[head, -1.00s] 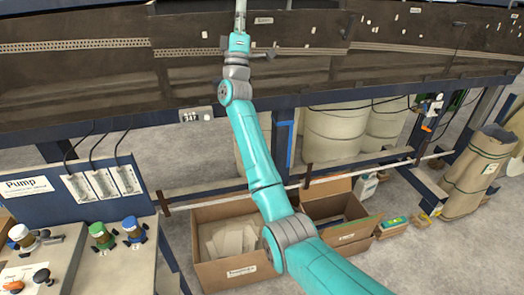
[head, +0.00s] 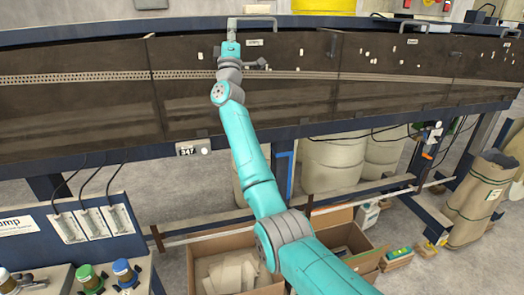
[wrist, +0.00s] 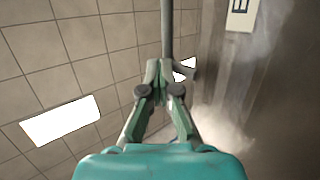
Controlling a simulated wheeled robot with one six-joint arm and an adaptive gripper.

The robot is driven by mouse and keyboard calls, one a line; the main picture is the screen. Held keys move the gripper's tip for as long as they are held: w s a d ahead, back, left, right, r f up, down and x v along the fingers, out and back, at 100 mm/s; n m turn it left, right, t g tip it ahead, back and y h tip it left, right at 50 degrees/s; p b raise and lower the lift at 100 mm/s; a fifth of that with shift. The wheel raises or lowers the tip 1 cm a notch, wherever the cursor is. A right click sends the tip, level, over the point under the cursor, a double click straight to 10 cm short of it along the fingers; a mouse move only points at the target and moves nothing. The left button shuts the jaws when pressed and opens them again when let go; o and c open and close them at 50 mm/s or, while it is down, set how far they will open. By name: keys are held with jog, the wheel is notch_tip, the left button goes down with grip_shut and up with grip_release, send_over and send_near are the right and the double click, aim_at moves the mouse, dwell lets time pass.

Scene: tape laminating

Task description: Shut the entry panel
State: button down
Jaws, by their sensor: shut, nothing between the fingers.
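The entry panel (head: 285,88) is a dark, see-through brown panel in the row along the machine front. It carries a small white label (head: 254,42) and a grey bar handle (head: 262,19) at its top edge. In the head view it looks roughly in line with its neighbours; I cannot tell whether it is fully shut. My gripper (head: 231,46) is at the panel's upper left, by the left end of the handle. In the wrist view, my gripper (wrist: 163,72) is shut and empty, with the grey bar (wrist: 167,30) just beyond its fingertips. Contact is unclear.
Other dark panels (head: 75,90) continue on both sides. A blue frame beam (head: 330,126) runs below. Open cardboard boxes (head: 235,272) stand on the floor beneath my arm. A Pump console (head: 75,222) is at lower left. A brown sack (head: 478,200) is at right.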

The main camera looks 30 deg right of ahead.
jog(key=shift+w+r, duration=0.15)
jog(key=shift+w, duration=0.1)
jog(key=shift+s+d, duration=0.1)
dwell(0.7)
